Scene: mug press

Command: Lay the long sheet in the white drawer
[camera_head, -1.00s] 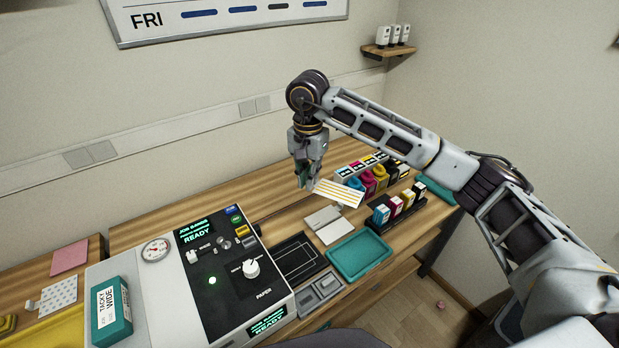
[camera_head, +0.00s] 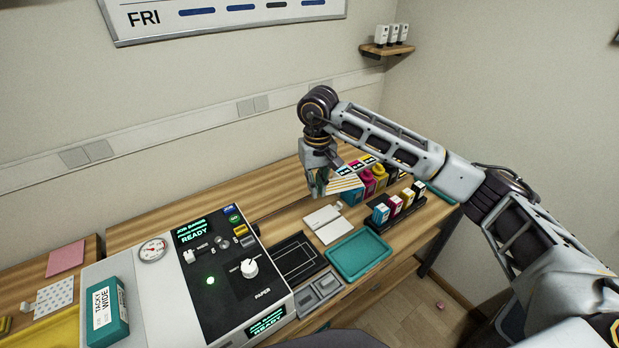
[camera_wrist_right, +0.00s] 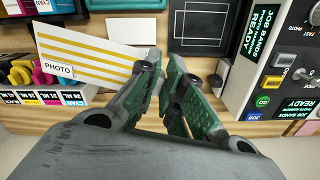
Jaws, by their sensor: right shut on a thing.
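My right gripper (camera_head: 320,190) is shut on a white sheet with yellow stripes (camera_head: 347,182), held above the bench. In the right wrist view the sheet (camera_wrist_right: 90,58) sticks out to the left from between the green-padded fingertips (camera_wrist_right: 161,68). My left gripper is out of view.
A teal tray (camera_head: 359,254) and a black outlined tray (camera_head: 297,257) lie by the white piece. The press (camera_head: 190,270) with its lit panel stands left.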

